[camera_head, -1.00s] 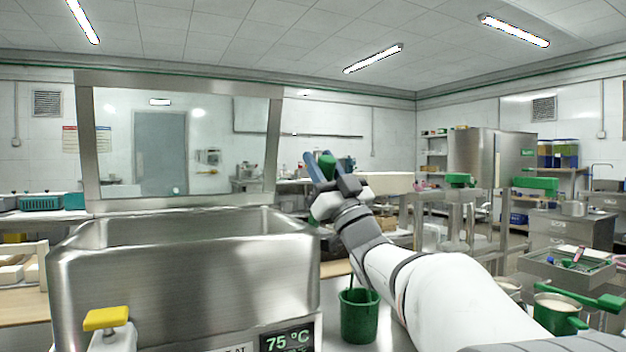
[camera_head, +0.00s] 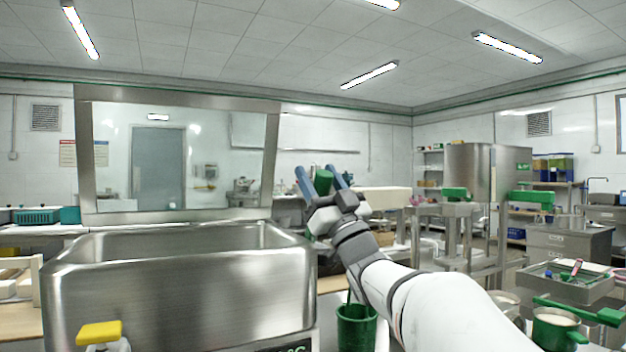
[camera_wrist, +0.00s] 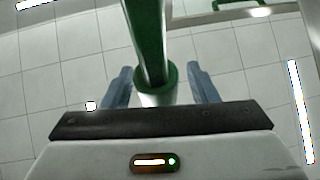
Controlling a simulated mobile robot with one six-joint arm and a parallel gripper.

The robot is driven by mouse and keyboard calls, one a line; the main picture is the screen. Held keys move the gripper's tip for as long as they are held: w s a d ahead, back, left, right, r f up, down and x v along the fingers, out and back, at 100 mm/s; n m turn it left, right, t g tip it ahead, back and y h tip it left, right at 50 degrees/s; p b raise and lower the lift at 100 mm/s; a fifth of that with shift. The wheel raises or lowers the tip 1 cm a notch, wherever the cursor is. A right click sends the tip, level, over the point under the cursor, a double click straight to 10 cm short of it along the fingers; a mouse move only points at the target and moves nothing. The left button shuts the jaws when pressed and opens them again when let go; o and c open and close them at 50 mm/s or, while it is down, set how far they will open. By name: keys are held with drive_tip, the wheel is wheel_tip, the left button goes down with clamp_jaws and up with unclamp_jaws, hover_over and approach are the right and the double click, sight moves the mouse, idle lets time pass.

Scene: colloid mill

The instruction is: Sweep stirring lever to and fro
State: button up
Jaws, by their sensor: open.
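My gripper (camera_head: 318,172) is open, its blue fingers pointing up and spread, beside the back right of a steel tank (camera_head: 180,290). A green piece (camera_head: 323,182), apparently the stirring lever's grip, shows between the fingers. In the wrist view, my gripper's fingers (camera_wrist: 160,82) stand on either side of a green bar (camera_wrist: 148,35) with a round collar (camera_wrist: 157,90) in front of the palm. Gaps show on both sides of the collar. How the bar joins the machine is hidden.
A green cup (camera_head: 356,328) with a thin handle stands right of the tank, below my arm. A yellow-topped valve (camera_head: 99,332) is at the tank's front left. A tilted steel frame (camera_head: 95,150) rises behind it. A tray (camera_head: 565,283) and green-handled pots are at the right.

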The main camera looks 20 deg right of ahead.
wheel_tip(320, 180, up, 10)
drive_tip(key=p, duration=0.3)
drive_tip(key=shift+p, duration=0.3)
drive_tip(key=shift+c, duration=0.3)
